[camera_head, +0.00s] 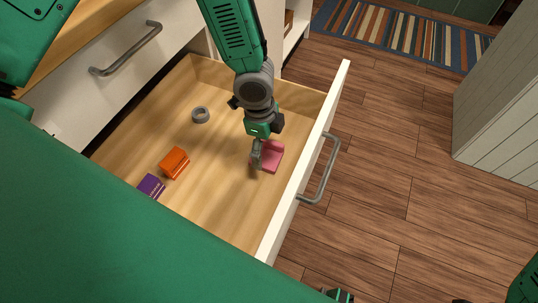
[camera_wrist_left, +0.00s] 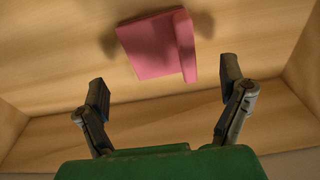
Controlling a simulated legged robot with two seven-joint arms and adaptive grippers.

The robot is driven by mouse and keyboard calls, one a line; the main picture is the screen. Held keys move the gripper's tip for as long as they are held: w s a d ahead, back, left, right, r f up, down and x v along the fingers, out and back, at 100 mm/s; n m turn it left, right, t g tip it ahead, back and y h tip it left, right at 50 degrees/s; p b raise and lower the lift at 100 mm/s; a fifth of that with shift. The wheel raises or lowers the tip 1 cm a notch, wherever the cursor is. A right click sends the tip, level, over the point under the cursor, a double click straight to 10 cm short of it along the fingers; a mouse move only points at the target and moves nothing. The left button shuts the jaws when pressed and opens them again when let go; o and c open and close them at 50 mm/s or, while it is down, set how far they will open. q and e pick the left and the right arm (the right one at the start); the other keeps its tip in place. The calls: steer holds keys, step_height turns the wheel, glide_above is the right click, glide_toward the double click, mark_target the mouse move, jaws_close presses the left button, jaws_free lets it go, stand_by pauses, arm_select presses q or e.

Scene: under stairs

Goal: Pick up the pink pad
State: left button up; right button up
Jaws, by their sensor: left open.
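The pink pad (camera_head: 273,157) lies on the floor of the open drawer, near the drawer's front panel. In the left wrist view the pink pad (camera_wrist_left: 154,47) shows as a flat square with a raised edge along its right side. My left gripper (camera_head: 256,157) reaches down into the drawer beside the pad and partly overlaps it in the head view. In the left wrist view my left gripper (camera_wrist_left: 165,90) is open, its fingers spread wider than the pad, with nothing between the tips.
The open drawer (camera_head: 225,203) also holds an orange block (camera_head: 174,163), a purple block (camera_head: 151,186) and a grey ring (camera_head: 201,115). Its front panel with a grey handle (camera_head: 323,170) stands to the right of the pad. Wooden floor and a striped rug (camera_head: 400,35) lie beyond.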

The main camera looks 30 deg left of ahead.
mark_target(268, 156)
arm_select(q)
step_height(268, 156, down, 4)
steer(key=shift+f+b, duration=0.25)
steer(key=shift+b, duration=0.85)
steer(key=shift+a+f, duration=0.2)
steer(key=shift+a, duration=0.05)
steer(key=shift+a+r, duration=0.1)
steer(key=shift+a, duration=0.1)
steer(key=shift+d, duration=0.25)
steer(key=c, duration=1.2)
steer(key=shift+d+r, duration=0.1)
steer(key=shift+d, duration=0.15)
steer(key=shift+c, duration=0.2)
steer(key=shift+a+r+p, duration=0.25)
steer(key=shift+r+p, duration=0.05)
steer(key=shift+r, duration=0.1)
step_height(268, 156, up, 9)
steer(key=p, duration=0.4)
